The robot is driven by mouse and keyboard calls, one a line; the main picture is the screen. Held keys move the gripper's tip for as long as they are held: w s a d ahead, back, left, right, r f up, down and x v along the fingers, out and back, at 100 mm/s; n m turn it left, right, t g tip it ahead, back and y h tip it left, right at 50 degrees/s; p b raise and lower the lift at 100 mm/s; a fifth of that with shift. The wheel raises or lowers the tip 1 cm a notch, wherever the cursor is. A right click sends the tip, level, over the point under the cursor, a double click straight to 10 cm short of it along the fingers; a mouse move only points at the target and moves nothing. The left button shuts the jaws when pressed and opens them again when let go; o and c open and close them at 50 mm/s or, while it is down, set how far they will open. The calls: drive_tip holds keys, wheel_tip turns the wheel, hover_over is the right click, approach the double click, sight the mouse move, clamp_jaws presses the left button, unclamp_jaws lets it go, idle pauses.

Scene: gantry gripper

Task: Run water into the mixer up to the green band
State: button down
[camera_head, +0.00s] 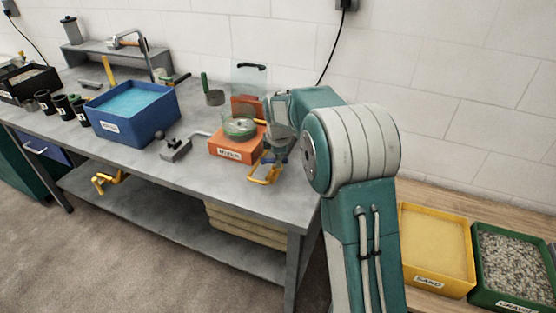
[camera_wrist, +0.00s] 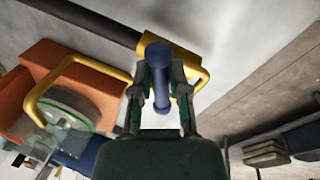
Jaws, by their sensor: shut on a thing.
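The mixer is an orange box (camera_head: 236,149) with a clear round bowl (camera_head: 240,129) on top, toward the right end of the bench. In the wrist view the orange body (camera_wrist: 70,75) is at left, with a green band (camera_wrist: 85,122) around the clear bowl. I cannot tell the water level in it. A yellow crank with a blue grip (camera_wrist: 158,75) is at the mixer's right side. My gripper (camera_wrist: 160,100) is shut on the blue grip, its fingers on either side. In the head view my gripper (camera_head: 280,150) partly hides the crank (camera_head: 263,176).
A blue tub (camera_head: 140,125) of water stands left of the mixer. A grey block with dark knobs (camera_head: 175,150) sits between them, with a pipe toward the mixer. Black cups (camera_head: 62,106) stand further left. Yellow sand (camera_head: 436,245) and green gravel (camera_head: 513,265) trays are at right.

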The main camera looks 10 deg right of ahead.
drive_tip(key=shift+w+n, duration=0.1)
drive_tip(key=shift+n, duration=0.4)
drive_tip(key=c, duration=0.6)
unclamp_jaws()
wheel_tip(320, 180, up, 12)
drive_tip(key=s, duration=0.2)
drive_tip(key=shift+a+f, duration=0.15)
drive_tip(key=shift+s, duration=0.1)
